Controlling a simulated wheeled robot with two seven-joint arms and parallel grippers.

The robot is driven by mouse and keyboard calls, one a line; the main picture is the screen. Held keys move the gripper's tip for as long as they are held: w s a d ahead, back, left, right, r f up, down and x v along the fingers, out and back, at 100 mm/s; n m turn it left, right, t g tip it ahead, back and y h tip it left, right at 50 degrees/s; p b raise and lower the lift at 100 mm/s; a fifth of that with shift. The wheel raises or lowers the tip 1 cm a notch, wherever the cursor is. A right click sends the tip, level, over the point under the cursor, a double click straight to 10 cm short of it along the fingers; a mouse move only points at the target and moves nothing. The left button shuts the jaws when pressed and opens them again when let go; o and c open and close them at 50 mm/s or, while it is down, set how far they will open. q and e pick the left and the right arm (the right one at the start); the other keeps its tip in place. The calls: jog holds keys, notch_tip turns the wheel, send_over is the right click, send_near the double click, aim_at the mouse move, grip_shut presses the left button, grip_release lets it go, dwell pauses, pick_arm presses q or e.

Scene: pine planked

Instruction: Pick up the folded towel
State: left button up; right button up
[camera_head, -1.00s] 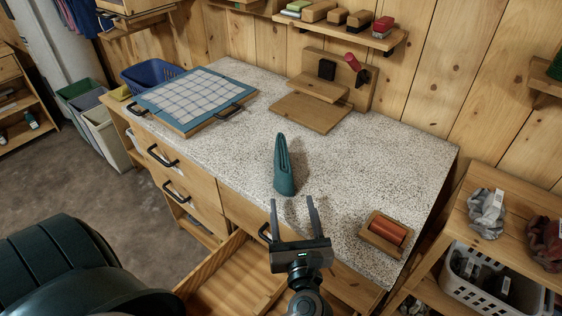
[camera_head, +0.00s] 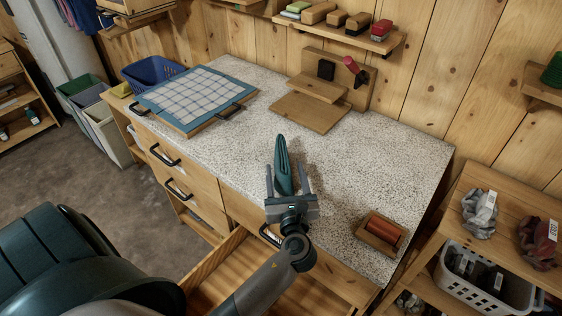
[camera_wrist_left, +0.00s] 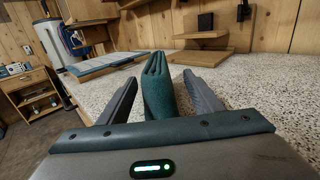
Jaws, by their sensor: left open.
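The folded towel (camera_head: 283,160) is dark teal and stands upright on the speckled countertop (camera_head: 330,160). My left gripper (camera_head: 286,181) is open, with one finger on each side of the towel's lower part. In the left wrist view the towel (camera_wrist_left: 157,90) stands between the two fingers (camera_wrist_left: 160,95). The towel's base is partly hidden by the gripper in the head view. My right gripper is not in view.
An open drawer (camera_head: 225,262) juts out below the counter's front edge. A wooden tray with a red-brown roller (camera_head: 384,230) lies right of the gripper. A checked cloth on a board (camera_head: 195,98) lies at the left. A wooden stand (camera_head: 318,88) is at the back.

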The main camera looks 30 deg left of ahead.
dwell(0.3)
pick_arm(q)
jog(key=shift+w+a+r+p, duration=0.1)
jog(key=shift+w+a+p, duration=0.3)
jog(key=shift+a, duration=0.05)
jog(key=p+x, duration=0.1)
jog(key=x, duration=0.2)
jog(key=shift+s+a, duration=0.1)
jog(key=shift+a, duration=0.1)
jog(key=shift+w+a+f, duration=0.25)
jog(key=shift+w+a, duration=0.1)
jog(key=shift+w, duration=0.05)
grip_shut()
